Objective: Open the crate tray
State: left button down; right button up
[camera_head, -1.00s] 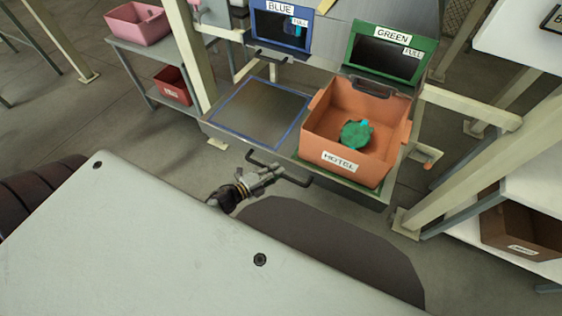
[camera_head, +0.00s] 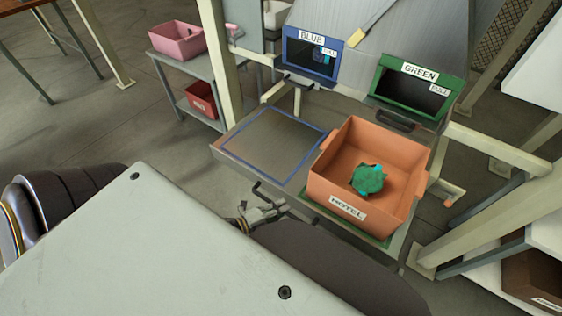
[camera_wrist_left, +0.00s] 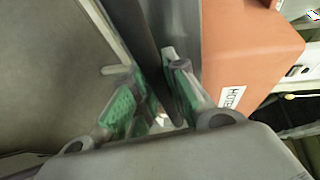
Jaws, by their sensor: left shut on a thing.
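The crate tray (camera_head: 238,150) is a grey metal shelf with a blue-outlined empty square on its left half. An orange crate labelled HOTEL (camera_head: 333,192) stands on its right half and holds a green object with cyan parts (camera_head: 369,179). A dark bar handle (camera_head: 270,196) runs along the tray's front edge. My left gripper (camera_head: 279,208) is at this handle. In the left wrist view, the green-padded fingers of my left gripper (camera_wrist_left: 158,108) are closed around the dark bar (camera_wrist_left: 140,40). My right gripper is out of view.
Blue (camera_head: 312,55) and green (camera_head: 413,88) framed openings stand behind the tray. Pale posts (camera_head: 219,60) flank it. A side shelf at the left holds a pink bin (camera_head: 177,42) and a red bin (camera_head: 201,101). A brown bin (camera_head: 532,278) is at the lower right.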

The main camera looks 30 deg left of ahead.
pick_arm(q)
jog(key=c, duration=1.4)
grip_release()
jog(key=shift+v, duration=6.05)
